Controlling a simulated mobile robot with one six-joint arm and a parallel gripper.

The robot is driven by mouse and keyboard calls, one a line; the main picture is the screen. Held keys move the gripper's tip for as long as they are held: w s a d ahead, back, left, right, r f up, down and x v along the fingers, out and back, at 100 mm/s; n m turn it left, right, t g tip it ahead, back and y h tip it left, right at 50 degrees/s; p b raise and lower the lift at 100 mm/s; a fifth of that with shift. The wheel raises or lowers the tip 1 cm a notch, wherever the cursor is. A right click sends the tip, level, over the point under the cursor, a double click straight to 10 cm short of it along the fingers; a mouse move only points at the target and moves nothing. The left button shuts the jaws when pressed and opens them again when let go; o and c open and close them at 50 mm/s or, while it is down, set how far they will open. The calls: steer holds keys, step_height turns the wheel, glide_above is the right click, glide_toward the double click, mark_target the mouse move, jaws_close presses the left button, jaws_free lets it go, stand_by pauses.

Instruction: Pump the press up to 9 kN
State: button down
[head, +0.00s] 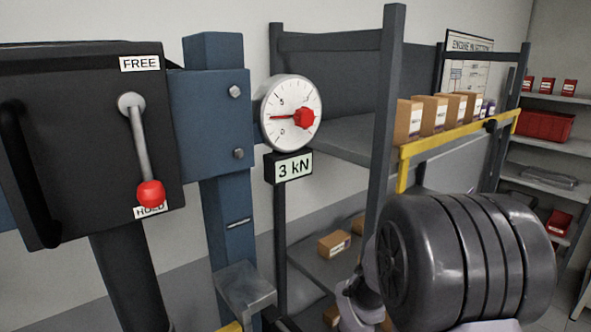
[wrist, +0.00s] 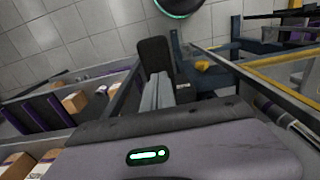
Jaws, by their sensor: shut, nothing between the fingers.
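The press's blue post (head: 215,150) stands left of centre in the head view. Its dark box (head: 75,130) carries a lever with a red knob (head: 150,193), which hangs down at the HOLD label; the FREE label is above. The round gauge (head: 290,112) has a needle pointing left and a red marker at its right. The display under it (head: 289,168) reads 3 kN. My gripper (wrist: 158,90) is shut and empty in the wrist view, apart from the box, lever and gauge. I cannot make out a pump handle for certain.
Behind the press is a grey rack (head: 390,100) with cardboard boxes (head: 408,120) and a yellow-edged shelf (head: 430,142). A shelf at the far right holds red bins (head: 545,124). In the wrist view, boxes (wrist: 75,102) sit in a rack at left, and a yellow rail (wrist: 280,58) runs at right.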

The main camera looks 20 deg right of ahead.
steer(key=shift+f+b, duration=0.7)
steer(key=shift+f, duration=0.45)
steer(key=shift+f+b, duration=0.95)
steer(key=shift+b, duration=0.05)
stand_by(0.7)
steer(key=shift+f+b, duration=0.9)
steer(key=shift+f, duration=0.35)
steer(key=shift+f+b, duration=0.95)
steer(key=shift+b, duration=0.05)
steer(key=shift+f, duration=0.1)
stand_by(0.6)
